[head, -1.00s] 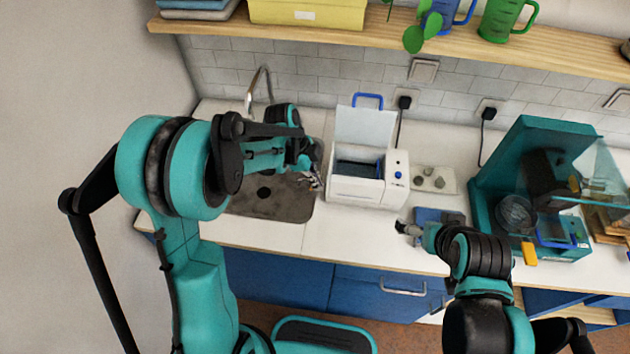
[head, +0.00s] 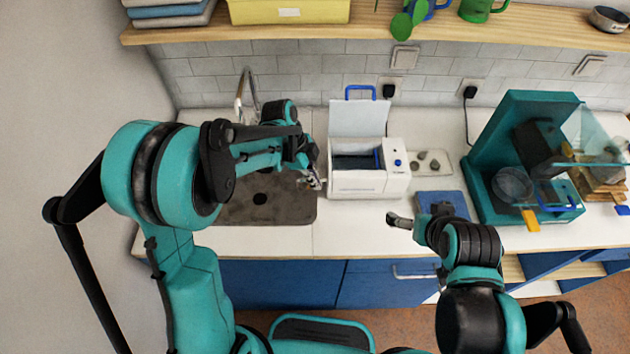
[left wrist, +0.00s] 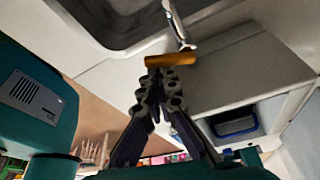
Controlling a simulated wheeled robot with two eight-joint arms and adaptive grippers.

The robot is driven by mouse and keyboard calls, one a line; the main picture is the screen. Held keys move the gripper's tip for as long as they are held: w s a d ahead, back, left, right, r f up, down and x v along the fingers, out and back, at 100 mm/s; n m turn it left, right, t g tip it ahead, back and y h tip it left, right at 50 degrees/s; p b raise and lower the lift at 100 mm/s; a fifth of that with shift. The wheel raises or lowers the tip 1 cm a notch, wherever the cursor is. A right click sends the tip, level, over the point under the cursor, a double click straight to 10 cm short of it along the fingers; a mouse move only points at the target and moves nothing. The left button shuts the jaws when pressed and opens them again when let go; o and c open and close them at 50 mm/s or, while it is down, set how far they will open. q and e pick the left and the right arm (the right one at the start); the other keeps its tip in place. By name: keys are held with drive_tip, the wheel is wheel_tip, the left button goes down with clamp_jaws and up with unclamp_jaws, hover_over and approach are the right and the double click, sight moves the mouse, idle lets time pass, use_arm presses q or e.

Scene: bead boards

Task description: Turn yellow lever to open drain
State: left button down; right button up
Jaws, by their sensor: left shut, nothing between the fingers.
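The yellow lever (left wrist: 170,60) shows in the left wrist view as a short orange-yellow bar at the end of a metal stem (left wrist: 178,25). I cannot make it out in the head view. My left gripper (left wrist: 160,75) is shut and empty, its fingertips right at the lever's edge; I cannot tell if they touch it. In the head view my left gripper (head: 312,182) is between the sink and the white machine (head: 368,183), whose lid is open. The machine's side also shows in the left wrist view (left wrist: 245,70).
The dark sink (head: 235,210) lies left of the machine, with a faucet (head: 240,100) behind it. A small tray of stones (head: 440,168), a blue pad (head: 455,200) and a teal machine (head: 485,150) stand to the right. A shelf (head: 350,30) runs above.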

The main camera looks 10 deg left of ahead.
use_arm(q)
drive_tip(key=shift+a, duration=0.35)
drive_tip(key=m, duration=0.2)
drive_tip(key=shift+w+a+m+g+b, duration=0.15)
drive_tip(key=shift+a+m+g+b, duration=0.2)
drive_tip(key=shift+a+m+g, duration=0.05)
drive_tip(key=shift+a, duration=0.2)
drive_tip(key=shift+w+a, duration=0.25)
drive_tip(key=shift+a, duration=0.2)
drive_tip(key=shift+s+a, duration=0.4)
drive_tip(key=shift+a, duration=0.2)
